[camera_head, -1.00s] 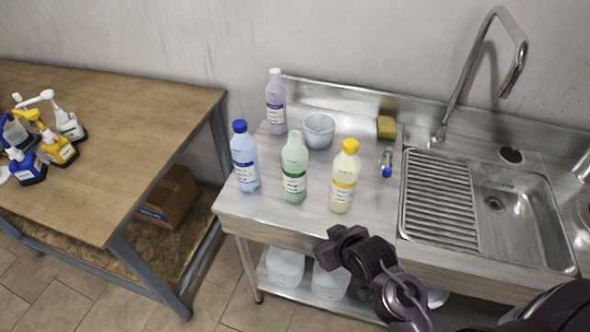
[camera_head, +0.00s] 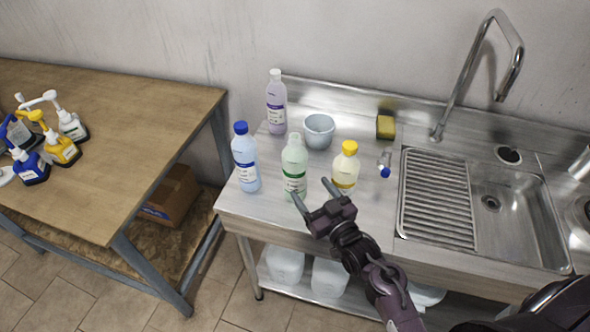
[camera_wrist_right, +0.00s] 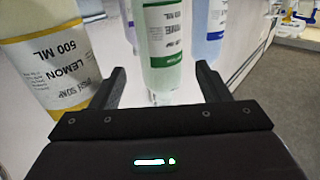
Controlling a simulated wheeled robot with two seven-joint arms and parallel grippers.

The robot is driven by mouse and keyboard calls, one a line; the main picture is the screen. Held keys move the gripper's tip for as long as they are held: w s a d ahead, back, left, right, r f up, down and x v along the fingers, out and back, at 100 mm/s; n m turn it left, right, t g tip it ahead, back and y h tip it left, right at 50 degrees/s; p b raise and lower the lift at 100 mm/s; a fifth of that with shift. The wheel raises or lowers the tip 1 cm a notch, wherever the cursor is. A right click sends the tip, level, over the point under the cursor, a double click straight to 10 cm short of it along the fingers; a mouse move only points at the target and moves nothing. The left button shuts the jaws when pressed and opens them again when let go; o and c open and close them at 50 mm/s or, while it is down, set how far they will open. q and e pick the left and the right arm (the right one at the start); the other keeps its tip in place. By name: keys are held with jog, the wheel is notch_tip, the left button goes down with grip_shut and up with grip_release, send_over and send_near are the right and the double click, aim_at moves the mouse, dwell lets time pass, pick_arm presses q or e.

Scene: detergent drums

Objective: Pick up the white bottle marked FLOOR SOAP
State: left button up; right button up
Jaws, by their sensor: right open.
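I cannot read FLOOR SOAP on any label. A pale green bottle (camera_head: 294,168) with a whitish cap stands upright on the steel counter; it also shows in the right wrist view (camera_wrist_right: 172,75). Beside it stand a blue bottle (camera_head: 245,162), a yellow bottle (camera_head: 344,172) marked LEMON in the wrist view (camera_wrist_right: 60,65), and, at the back, a pale lavender bottle (camera_head: 276,105) with a white cap. My right gripper (camera_head: 312,191) is open and empty, in front of the green bottle, which lies between the finger directions in the wrist view. My left gripper is out of view.
A grey-blue tub (camera_head: 319,131), a yellow sponge (camera_head: 385,127) and a small blue-tipped item (camera_head: 385,168) are on the counter. The sink (camera_head: 515,200) and tall tap (camera_head: 478,75) are right. A wooden table (camera_head: 110,140) with several pump bottles stands left.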

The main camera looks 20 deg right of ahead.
aim_at(301, 177)
jog(key=x, duration=0.3)
jog(key=shift+w+p, duration=0.15)
jog(key=shift+p, duration=0.3)
jog(key=p+x, duration=0.1)
jog(key=x, duration=0.3)
jog(key=shift+w+p, duration=0.1)
jog(key=shift+p, duration=0.25)
jog(key=shift+w+a+f, duration=0.1)
jog(key=shift+w+f, duration=0.05)
jog(key=shift+w, duration=0.1)
jog(key=shift+s, duration=0.1)
jog(key=shift+c, duration=0.4)
jog(key=c, duration=0.7)
